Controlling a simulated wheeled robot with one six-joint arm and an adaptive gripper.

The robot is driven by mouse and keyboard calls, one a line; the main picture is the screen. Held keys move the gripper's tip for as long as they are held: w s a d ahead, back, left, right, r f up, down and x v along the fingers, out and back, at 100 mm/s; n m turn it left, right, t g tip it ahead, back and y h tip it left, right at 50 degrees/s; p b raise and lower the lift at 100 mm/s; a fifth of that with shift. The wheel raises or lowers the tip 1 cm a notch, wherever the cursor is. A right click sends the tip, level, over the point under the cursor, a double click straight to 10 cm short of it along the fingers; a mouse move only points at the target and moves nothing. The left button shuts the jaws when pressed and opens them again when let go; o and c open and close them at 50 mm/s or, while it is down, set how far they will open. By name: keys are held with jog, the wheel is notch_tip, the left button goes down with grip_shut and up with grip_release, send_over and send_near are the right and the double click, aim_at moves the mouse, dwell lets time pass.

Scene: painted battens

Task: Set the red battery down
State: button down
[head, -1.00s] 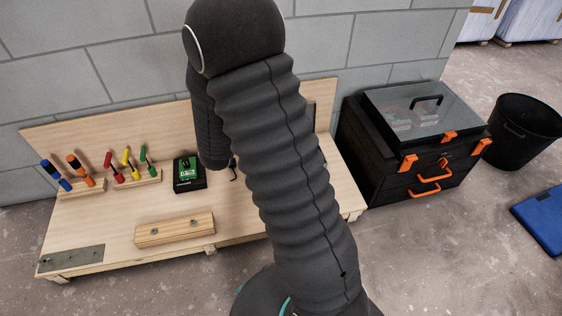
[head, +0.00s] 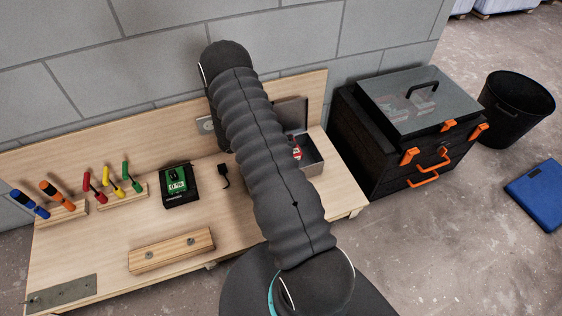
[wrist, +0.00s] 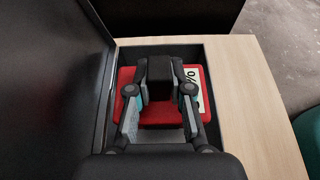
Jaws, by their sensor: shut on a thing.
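The red battery (wrist: 125,82) has a black raised block on top and a white label with a percent sign. It also shows as a small red patch in the head view (head: 296,152), partly behind my arm. My gripper (wrist: 160,92) is shut on the battery's black block. The battery is within the opening of the grey metal box (head: 313,158). Whether it touches the box floor is hidden. The box's dark lid (head: 291,113) stands open, along the left in the wrist view. My gripper is hidden behind my arm in the head view.
A green battery (head: 175,180) sits on a black charger (head: 182,200) left of the box. Tool racks (head: 122,197) and a wooden block (head: 172,251) are farther left. A black toolbox (head: 390,150) stands right of the bench (head: 110,255).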

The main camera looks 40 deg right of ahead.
jog(key=shift+f, duration=4.4)
jog(key=shift+f+b, duration=0.1)
jog(key=shift+b, duration=0.25)
jog(key=c, duration=1.1)
grip_release()
jog(key=shift+o, duration=0.2)
